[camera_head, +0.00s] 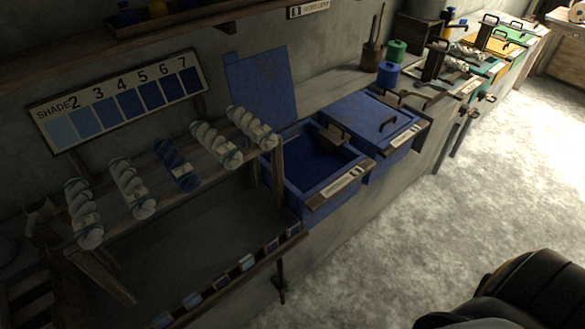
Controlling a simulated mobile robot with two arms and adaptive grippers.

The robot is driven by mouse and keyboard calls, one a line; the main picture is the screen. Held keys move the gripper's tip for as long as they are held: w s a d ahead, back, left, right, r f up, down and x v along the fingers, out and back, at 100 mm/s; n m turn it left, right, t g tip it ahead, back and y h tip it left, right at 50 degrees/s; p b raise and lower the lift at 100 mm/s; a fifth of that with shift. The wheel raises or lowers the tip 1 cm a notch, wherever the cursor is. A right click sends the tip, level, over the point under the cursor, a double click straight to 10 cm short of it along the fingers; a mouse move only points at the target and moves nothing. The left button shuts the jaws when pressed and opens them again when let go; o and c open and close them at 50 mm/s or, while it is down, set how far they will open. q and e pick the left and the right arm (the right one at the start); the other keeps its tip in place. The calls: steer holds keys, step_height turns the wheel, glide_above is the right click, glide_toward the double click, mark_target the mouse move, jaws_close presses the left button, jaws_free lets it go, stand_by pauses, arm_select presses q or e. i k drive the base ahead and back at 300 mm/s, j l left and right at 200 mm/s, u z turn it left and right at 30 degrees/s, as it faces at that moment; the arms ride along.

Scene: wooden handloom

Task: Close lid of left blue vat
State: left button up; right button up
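The left blue vat (300,195) stands open, with dark blue liquid or a dark blue inside (312,163) showing. Its blue lid (262,85) is raised, standing nearly upright behind the vat near the wall. A labelled wooden bar (340,187) runs along the vat's front edge. A small brown piece with a dark handle (332,135) sits at its back right corner. Neither of my grippers shows in the head view.
The right blue vat (370,120) is closed, its lid carrying a dark handle. A rack with several yarn skeins (130,188) stands left of the open vat, below a shade chart (122,101). Green and blue spools (388,74) stand behind. The floor (430,235) in front is clear.

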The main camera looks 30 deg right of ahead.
mark_target(261, 83)
steer(key=i+j+z, duration=0.45)
steer(key=z, duration=0.25)
steer(key=j, duration=0.1)
